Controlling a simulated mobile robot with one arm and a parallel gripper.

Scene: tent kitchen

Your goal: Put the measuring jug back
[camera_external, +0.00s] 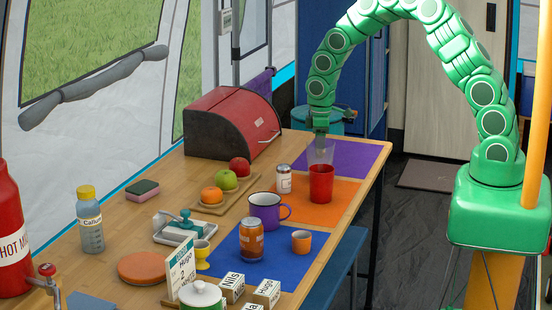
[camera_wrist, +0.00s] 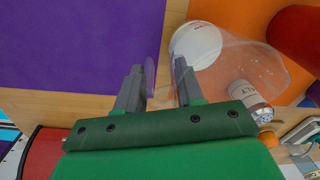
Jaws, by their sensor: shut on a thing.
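The measuring jug (camera_external: 321,153) is clear and see-through. In the external view it shows below my gripper (camera_external: 320,136), behind and above the red cup (camera_external: 321,185). In the wrist view the clear jug (camera_wrist: 235,72) spreads to the right of my fingers, and a thin purplish edge shows between them. My gripper (camera_wrist: 160,78) is shut on the jug. The exact grip point, and whether the jug's bottom touches the table, I cannot tell. A pale round shape shows in the wrist view by the right finger; I cannot tell what it is.
A purple mat (camera_external: 345,158) lies at the table's far end, bare on its right. The red cup stands on the orange mat (camera_external: 340,205). A salt shaker (camera_external: 284,180), purple mug (camera_external: 265,210), fruit board (camera_external: 212,207) and red bread bin (camera_external: 232,122) stand to the left.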

